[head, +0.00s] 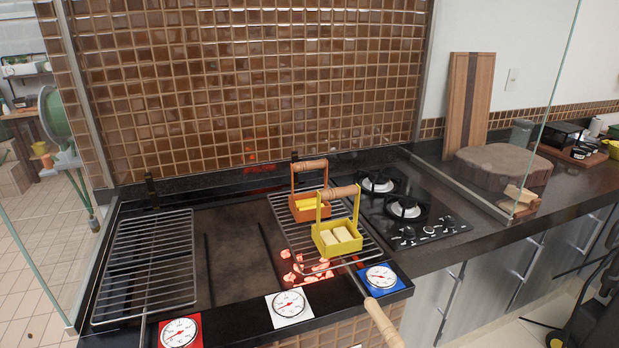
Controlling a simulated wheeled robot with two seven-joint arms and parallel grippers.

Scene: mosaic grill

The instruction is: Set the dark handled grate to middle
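Two wire grates lie over the grill. The left grate (150,262) is empty; a thin rod runs from its front edge out of the bottom of the picture, so its handle and handle colour do not show. The right grate (293,236) has a light wooden handle (383,322) reaching forward. It carries an orange box (311,211) and a yellow box (338,239), each with a wooden bar on top. Between the grates is a bare dark middle section (238,255). Neither of my grippers shows in the head view.
Dials stand along the front edge: red (180,332) at left, white (289,304) in the middle, blue (380,278) at right. Glowing coals (305,268) lie under the right grate. A gas hob (405,212) and a glass panel (520,120) are to the right.

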